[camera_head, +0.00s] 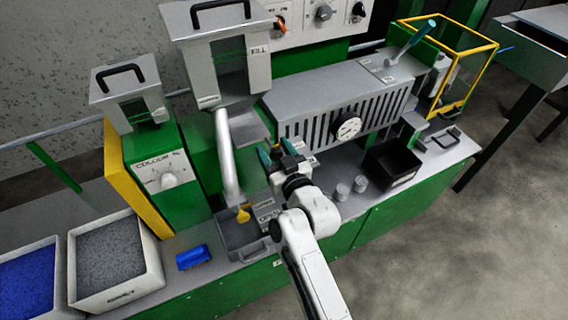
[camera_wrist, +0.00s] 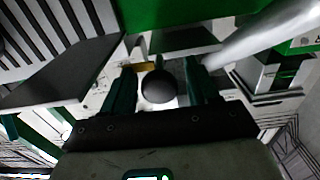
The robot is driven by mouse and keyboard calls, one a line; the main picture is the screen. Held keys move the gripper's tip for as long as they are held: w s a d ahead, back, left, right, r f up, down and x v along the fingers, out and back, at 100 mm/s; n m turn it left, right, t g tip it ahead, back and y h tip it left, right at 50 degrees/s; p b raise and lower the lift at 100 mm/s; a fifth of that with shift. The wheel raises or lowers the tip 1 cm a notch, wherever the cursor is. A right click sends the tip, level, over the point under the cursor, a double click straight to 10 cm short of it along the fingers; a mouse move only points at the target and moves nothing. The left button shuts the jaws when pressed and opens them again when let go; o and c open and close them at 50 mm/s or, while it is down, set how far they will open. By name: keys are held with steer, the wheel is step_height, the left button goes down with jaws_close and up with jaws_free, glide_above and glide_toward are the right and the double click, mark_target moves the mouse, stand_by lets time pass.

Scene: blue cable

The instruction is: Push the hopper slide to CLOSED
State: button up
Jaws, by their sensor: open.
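The large grey hopper (camera_head: 228,62) marked FILL stands at the back centre. A grey plate (camera_head: 250,128) shows beneath it; I cannot tell surely whether this is the slide. My gripper (camera_head: 277,153) is just right of and below that plate, with its teal fingers apart. In the wrist view a round black knob (camera_wrist: 158,86) appears between the fingers of my open gripper (camera_wrist: 160,78). I cannot tell whether either finger touches it. My gripper hides the knob in the head view. The slide's position mark cannot be read.
A slanting grey pipe (camera_head: 226,160) runs down left of my gripper to a grey tray (camera_head: 226,240). The slotted grey housing (camera_head: 340,100) with a gauge is close on the right. A black bin (camera_head: 392,162) and two clear cups (camera_head: 350,188) stand right of my arm.

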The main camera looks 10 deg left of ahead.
steer(key=b+v, duration=0.1)
steer(key=v, duration=0.8)
steer(key=shift+s+d+b, duration=0.2)
steer(key=shift+s+b, duration=0.05)
steer(key=shift+b, duration=0.15)
steer(key=s+d+f+m+g+h, duration=0.1)
steer(key=s+d+f+g+h, duration=0.2)
steer(key=s+d+f, duration=0.4)
steer(key=s+d+f+m+g+h, duration=0.1)
steer(key=s+d+f+g+h, duration=0.25)
steer(key=d, duration=0.55)
steer(key=s+d+f+m+g+h, duration=0.2)
steer(key=s+d, duration=0.5)
steer(key=s, duration=0.4)
steer(key=s+d+f+m+g+h, duration=0.1)
steer(key=s+d+f+m+g, duration=0.1)
steer(key=s+d+g, duration=0.3)
steer(key=s+d+m, duration=0.1)
steer(key=s+d, duration=0.2)
steer(key=s, duration=0.3)
steer(key=shift+d+h, duration=0.25)
steer(key=shift+h, duration=0.1)
steer(key=shift+o, duration=0.2)
steer(key=shift+g, duration=0.25)
